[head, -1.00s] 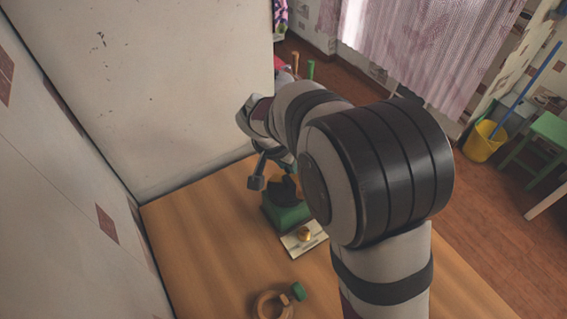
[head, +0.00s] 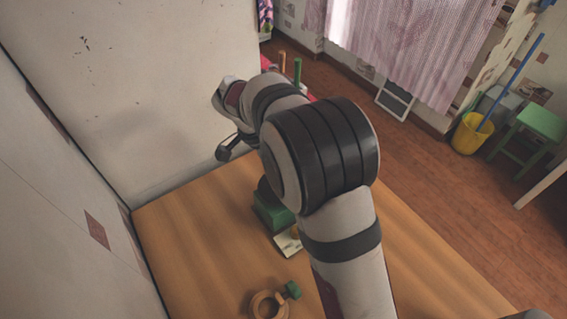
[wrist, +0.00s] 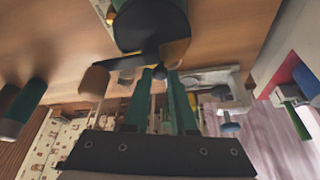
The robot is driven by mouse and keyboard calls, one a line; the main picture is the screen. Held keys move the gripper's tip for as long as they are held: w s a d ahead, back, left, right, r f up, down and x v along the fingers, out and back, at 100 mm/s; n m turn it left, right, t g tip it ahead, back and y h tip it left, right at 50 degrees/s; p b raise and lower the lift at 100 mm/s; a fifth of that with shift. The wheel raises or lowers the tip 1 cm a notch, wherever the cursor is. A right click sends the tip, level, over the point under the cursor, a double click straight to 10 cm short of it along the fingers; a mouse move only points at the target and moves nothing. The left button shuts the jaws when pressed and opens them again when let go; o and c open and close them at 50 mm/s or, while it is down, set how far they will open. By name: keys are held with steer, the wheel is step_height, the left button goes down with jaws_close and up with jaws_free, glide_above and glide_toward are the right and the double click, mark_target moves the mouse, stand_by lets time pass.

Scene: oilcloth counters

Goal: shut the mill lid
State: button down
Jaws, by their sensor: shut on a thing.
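The mill has a green base (head: 272,212) on the wooden counter in the head view, left of my arm; its dark upper part (head: 266,188) is partly covered by the arm. In the wrist view a round dark mill part (wrist: 150,25), apparently the lid, is at the top, with a small dark knob (wrist: 160,73) below it. A dark bar with a tan end (wrist: 95,82) crosses near it. My gripper (wrist: 164,78) has its two green fingers shut on the small knob. The exact contact is hard to see. The arm hides the fingertips in the head view.
A pale card (head: 287,244) lies before the mill. A wooden ring (head: 256,304) and a small green piece (head: 292,290) lie at the counter's front. A wall (head: 130,100) closes the left and back sides. Counter left of the mill is clear.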

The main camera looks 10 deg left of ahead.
steer(key=shift+s+f+m, duration=0.1)
steer(key=shift+s+m, duration=0.1)
steer(key=shift+m, duration=0.4)
steer(key=c, duration=0.7)
jaws_free()
steer(key=shift+c, duration=0.2)
steer(key=v, duration=1.5)
steer(key=shift+w+a+r, duration=0.2)
steer(key=shift+w+r, duration=0.05)
steer(key=shift+r, duration=0.15)
